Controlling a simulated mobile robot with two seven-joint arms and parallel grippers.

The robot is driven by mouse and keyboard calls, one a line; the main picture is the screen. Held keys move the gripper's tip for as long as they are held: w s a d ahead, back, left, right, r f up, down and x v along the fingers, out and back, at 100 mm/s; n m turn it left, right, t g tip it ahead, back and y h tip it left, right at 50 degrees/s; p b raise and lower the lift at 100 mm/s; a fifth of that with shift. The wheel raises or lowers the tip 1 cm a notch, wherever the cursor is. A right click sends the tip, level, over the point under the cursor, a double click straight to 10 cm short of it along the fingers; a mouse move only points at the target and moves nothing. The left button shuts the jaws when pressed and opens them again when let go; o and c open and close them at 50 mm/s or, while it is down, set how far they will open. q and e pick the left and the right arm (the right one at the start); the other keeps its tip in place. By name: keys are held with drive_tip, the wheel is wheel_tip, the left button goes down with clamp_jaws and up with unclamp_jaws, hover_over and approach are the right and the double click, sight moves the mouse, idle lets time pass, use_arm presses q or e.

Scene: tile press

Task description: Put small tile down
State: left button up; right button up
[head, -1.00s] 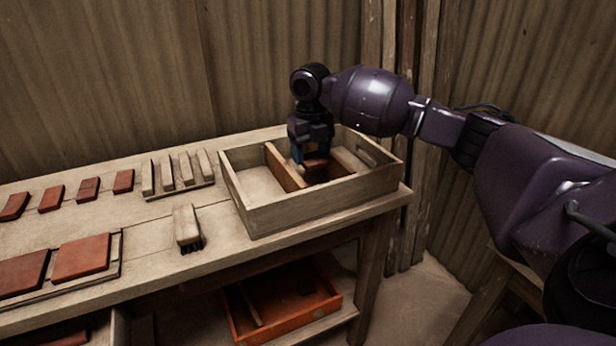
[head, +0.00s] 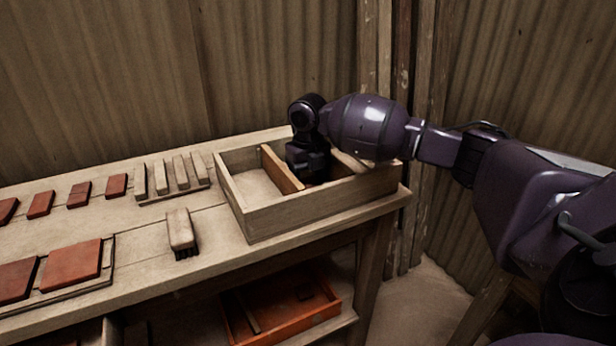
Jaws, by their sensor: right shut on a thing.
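My right gripper (head: 309,170) points down inside the wooden box (head: 322,209) at the right end of the table, in the compartment right of the wooden divider (head: 281,168). It is low, with its fingertips below the level of the box rim. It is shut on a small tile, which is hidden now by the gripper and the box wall. I cannot tell whether the tile touches the box floor. My left gripper is not in view.
Several small red tiles (head: 79,194) lie in a row at the left. Larger red tiles (head: 72,265) lie on a board in front. A brush (head: 181,232) and several wooden bars (head: 172,175) are left of the box. An orange tray (head: 281,312) is on the shelf below.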

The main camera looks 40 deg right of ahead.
sight(308, 181)
drive_tip(key=o, duration=0.6)
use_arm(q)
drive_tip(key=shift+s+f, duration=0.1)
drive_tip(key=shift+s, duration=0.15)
use_arm(e)
drive_tip(key=shift+o, duration=0.4)
use_arm(q)
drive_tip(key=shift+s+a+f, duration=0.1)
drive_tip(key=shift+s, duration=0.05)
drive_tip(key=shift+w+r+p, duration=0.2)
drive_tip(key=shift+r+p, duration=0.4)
drive_tip(key=shift+p, duration=0.05)
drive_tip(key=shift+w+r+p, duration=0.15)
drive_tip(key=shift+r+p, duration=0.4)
drive_tip(key=shift+p, duration=0.05)
use_arm(e)
wheel_tip(308, 181, up, 12)
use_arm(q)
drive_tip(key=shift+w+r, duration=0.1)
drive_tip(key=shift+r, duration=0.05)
use_arm(e)
drive_tip(key=shift+r, duration=0.1)
